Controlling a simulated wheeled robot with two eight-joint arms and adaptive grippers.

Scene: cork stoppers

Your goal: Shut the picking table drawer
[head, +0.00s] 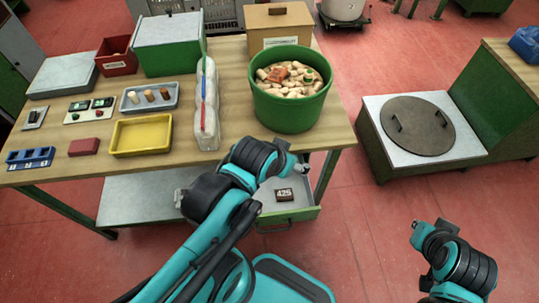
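The picking table (225,150) has a green drawer (297,214) under its right half, standing pulled out. Its pale inside shows, with a small dark block marked 425 (284,195) lying in it. A dark handle (273,229) is on the drawer front. My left arm crosses in front of the table and hides the drawer's left part. My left gripper (292,166) is at the table's front edge, above the open drawer; its fingers are too hidden to read. My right gripper (417,236) is off to the right over the floor, apart from the table; its fingers are unclear.
A green tub of corks (290,112) stands near the table's right front edge. A yellow tray (141,136), a clear container (206,125) and boxes fill the tabletop. A low unit with a round lid (419,126) stands right. Red floor lies open between them.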

